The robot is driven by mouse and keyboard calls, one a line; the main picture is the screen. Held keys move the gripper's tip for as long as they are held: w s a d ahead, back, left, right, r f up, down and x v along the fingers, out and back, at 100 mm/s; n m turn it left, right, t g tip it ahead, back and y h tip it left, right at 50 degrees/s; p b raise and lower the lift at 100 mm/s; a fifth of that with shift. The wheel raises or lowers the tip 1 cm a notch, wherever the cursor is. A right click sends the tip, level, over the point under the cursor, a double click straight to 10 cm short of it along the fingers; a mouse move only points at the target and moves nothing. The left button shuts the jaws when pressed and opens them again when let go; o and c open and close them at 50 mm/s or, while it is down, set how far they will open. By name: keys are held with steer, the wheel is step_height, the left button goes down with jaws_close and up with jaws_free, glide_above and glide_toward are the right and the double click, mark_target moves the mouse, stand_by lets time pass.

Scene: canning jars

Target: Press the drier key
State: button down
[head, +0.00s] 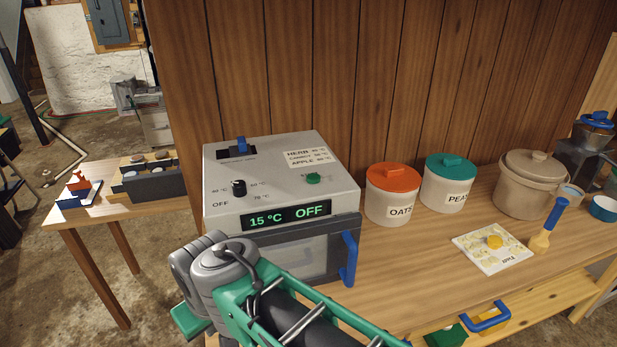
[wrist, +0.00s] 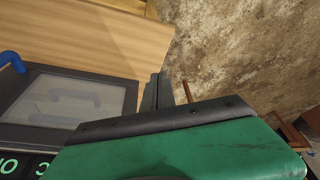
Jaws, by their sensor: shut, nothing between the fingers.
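The drier (head: 270,200) is a light grey box on the wooden counter, with its display reading 15 °C OFF. Its green key (head: 313,178) sits on the top panel, at the right. A black temperature knob (head: 239,188) is at the left of the panel, and a blue slider (head: 240,145) at the back. My gripper (wrist: 157,92) is shut and empty in the wrist view, beside the drier's dark-framed door (wrist: 75,100); it is apart from the key, which is not in that view. In the head view my arm hides the fingertips and the drier's lower front left.
The door has a blue handle (head: 348,258). Orange-lidded OATS (head: 392,195) and teal-lidded PEAS (head: 447,183) jars stand right of the drier. A tray of apple slices (head: 480,255) lies further right. A small table (head: 85,215) stands left. Space above the drier is clear.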

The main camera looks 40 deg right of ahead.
mark_target(315, 179)
steer(key=w+d+r+m+t+p, duration=0.1)
steer(key=w+d+r+m+p, duration=0.2)
steer(key=d+r, duration=0.3)
steer(key=w+d+r+m+t+h+p, duration=0.1)
steer(key=w+d+r+m+p, duration=0.2)
steer(key=d+r, duration=0.4)
steer(key=w+d+r+m+t+h+p, duration=0.1)
steer(key=w+d+r+m+p, duration=0.2)
steer(key=d, duration=0.9)
steer(key=shift+w+d+r+m+t, duration=0.15)
steer(key=shift+w+r+m, duration=0.1)
steer(key=shift+w+r, duration=0.25)
steer(key=shift+w+r+m+t, duration=0.1)
steer(key=shift+w+r+m, duration=0.15)
steer(key=shift+r, duration=0.4)
steer(key=shift+w+d+r+m+t, duration=0.1)
steer(key=shift+w+r+m+t, duration=0.1)
steer(key=shift+w+r, duration=0.35)
steer(key=s+d+r+m+h+p, duration=0.1)
steer(key=s+d+r+m, duration=0.2)
steer(key=d, duration=0.8)
step_height(315, 179, up, 2)
steer(key=shift+d+r+t+h+p, duration=0.15)
steer(key=shift+d+t+h+p, duration=0.2)
steer(key=shift+t+p, duration=0.1)
step_height(315, 179, down, 9)
steer(key=b, duration=0.6)
steer(key=shift+r+b, duration=0.1)
steer(key=shift+b, duration=0.25)
